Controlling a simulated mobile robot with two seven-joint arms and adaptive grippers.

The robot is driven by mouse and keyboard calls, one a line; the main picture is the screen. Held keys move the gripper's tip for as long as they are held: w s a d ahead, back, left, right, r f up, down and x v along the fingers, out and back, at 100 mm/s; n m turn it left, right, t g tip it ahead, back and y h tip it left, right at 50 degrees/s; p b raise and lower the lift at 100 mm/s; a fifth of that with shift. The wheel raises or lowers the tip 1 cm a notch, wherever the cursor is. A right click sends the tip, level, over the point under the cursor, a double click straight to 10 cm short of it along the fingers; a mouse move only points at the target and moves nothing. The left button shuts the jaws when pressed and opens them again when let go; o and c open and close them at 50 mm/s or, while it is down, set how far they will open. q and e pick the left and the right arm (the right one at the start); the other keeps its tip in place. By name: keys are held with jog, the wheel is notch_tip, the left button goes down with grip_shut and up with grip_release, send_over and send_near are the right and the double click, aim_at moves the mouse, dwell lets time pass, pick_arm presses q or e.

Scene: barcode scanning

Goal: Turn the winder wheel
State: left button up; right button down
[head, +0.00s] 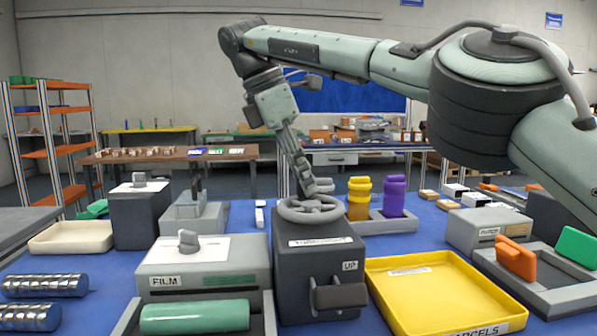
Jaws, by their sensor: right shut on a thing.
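The winder wheel (296,214) is a light grey ring lying flat on top of a dark grey box (305,270). The box has a white label, an "UP" mark and a dark handle on its front. My right arm reaches over from the right. My right gripper (313,196) points down at the wheel, its fingers at the wheel's far side near the hub. It is shut on the wheel, though the fingertips are partly hidden. My left gripper is out of view.
A grey "FILM" box (203,268) with a knob stands left of the winder. A yellow "PARCELS" tray (400,270) is close on the right. Yellow and purple containers (394,197) stand behind it. A cream tray (72,237) lies at the left.

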jog(key=shift+w+d+m, duration=0.1)
jog(key=shift+d+m, duration=0.15)
jog(key=shift+m, duration=0.45)
jog(key=c, duration=1.7)
grip_release()
